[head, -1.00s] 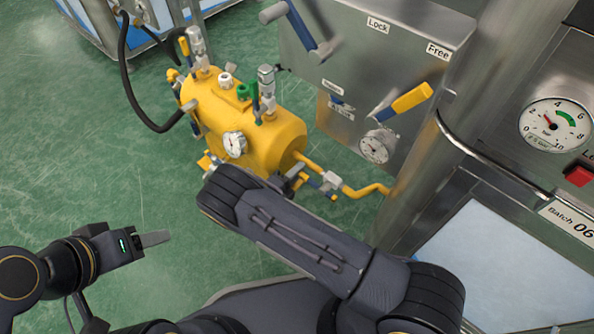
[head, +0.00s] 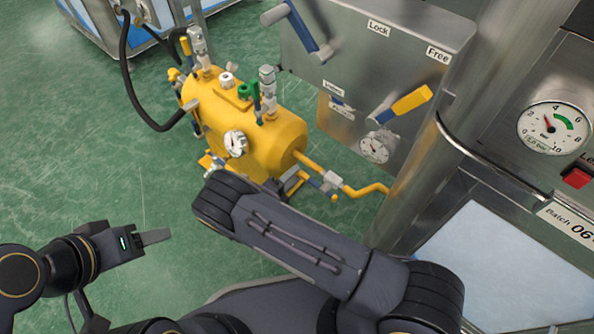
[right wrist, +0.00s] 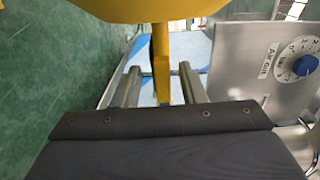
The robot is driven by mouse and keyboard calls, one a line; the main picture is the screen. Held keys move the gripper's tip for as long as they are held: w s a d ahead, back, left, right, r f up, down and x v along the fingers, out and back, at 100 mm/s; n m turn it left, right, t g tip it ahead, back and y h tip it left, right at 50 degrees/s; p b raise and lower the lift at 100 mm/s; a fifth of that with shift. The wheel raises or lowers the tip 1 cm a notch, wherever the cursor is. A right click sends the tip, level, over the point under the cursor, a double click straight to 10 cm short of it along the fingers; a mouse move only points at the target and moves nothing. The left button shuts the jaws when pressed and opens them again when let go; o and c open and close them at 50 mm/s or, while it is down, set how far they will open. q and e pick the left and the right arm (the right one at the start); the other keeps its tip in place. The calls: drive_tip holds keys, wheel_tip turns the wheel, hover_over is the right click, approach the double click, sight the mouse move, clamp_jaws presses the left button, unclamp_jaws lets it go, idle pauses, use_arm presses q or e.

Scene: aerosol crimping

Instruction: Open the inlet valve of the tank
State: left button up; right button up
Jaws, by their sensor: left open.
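The yellow tank (head: 275,130) lies on its side on a frame in the head view. A third blue lever (head: 324,187) sits low by the outlet pipe. No label shows which is the inlet valve. My right gripper is hidden in the head view; in the right wrist view its fingers (right wrist: 160,88) are apart, with a yellow bar (right wrist: 161,65) seen between them and gaps at both sides. My left gripper (head: 155,238) is open and empty above the floor.
A steel panel (head: 400,60) with levers and a gauge (head: 375,150) stands right of the tank. A black hose (head: 130,90) loops at its left. A steel post and cabinet (head: 490,240) stand at the right. The green floor (head: 90,170) at left is clear.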

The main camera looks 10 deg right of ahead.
drive_tip(key=v, duration=0.5)
drive_tip(key=shift+s+p, duration=0.1)
drive_tip(key=shift+p, duration=0.3)
drive_tip(key=shift+a, duration=0.1)
